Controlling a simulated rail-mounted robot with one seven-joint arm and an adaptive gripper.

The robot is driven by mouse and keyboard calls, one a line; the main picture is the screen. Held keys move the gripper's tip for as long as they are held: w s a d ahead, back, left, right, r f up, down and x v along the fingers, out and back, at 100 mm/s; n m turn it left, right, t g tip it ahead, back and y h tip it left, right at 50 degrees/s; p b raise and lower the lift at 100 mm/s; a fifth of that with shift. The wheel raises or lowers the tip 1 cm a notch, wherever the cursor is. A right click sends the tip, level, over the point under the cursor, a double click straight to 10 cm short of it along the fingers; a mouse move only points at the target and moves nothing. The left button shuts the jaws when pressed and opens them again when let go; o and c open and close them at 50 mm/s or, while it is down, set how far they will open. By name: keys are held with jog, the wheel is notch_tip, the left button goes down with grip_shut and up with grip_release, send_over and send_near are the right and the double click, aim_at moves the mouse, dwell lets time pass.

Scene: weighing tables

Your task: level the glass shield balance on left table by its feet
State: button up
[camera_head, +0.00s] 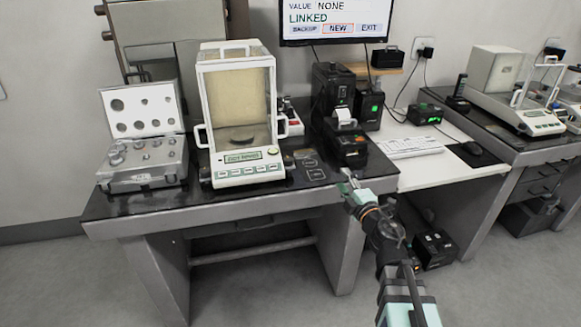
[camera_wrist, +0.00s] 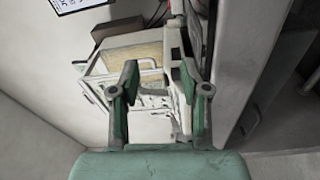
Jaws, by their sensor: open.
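The glass shield balance (camera_head: 240,115) stands on the left table (camera_head: 215,208). It has a tall clear case with a tan interior, side handles, and a white base with a green label and a row of buttons. Its feet are too small to make out. My gripper (camera_head: 347,178) is at the right front edge of the left table, apart from the balance and to its right. In the wrist view my gripper (camera_wrist: 160,92) shows two spread green and grey fingers with nothing held between them. I cannot tell for sure what the pale framed shape behind them is.
An open case of weights (camera_head: 145,165) stands left of the balance. A black printer (camera_head: 346,146) stands to its right, near my gripper. A keyboard (camera_head: 408,147) lies on the white desk (camera_head: 425,170). Another balance (camera_head: 520,112) stands on the right table. A monitor (camera_head: 333,20) hangs behind.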

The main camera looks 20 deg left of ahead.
aim_at(291, 163)
jog(key=s+a+f+n+g+y, duration=0.1)
jog(key=s+a+n+g+y, duration=0.2)
jog(key=s+a+n+g, duration=0.15)
jog(key=shift+n+t, duration=0.25)
jog(key=x, duration=1.7)
jog(key=shift+a+r+b, duration=0.15)
jog(key=shift+a+b, duration=0.05)
jog(key=shift+b, duration=0.2)
grip_shut()
